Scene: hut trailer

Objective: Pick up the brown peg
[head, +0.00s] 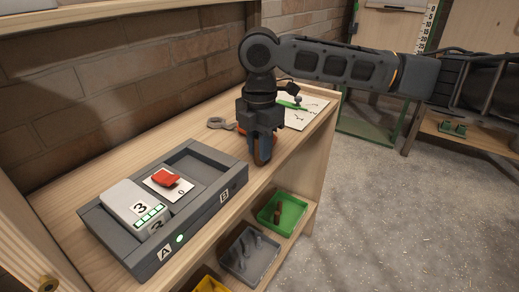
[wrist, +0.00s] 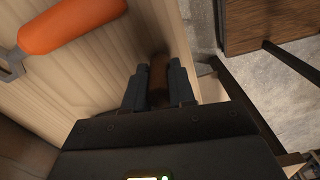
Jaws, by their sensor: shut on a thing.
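My gripper (head: 262,150) points down over the front edge of the wooden bench top, right of the grey tray. It is shut on the brown peg (wrist: 158,82), which shows between the two dark fingers in the wrist view. In the head view a brown strip of the peg (head: 259,157) shows between the fingers, and the rest is hidden by them. I cannot tell whether the peg's lower end touches the bench.
The grey tray (head: 205,212) holds a white block marked 3 and a red piece on a white card. An orange handle (wrist: 72,27) lies near the gripper. A green bin (head: 291,224) with a brown piece and a grey bin (head: 262,266) stand on the shelf below.

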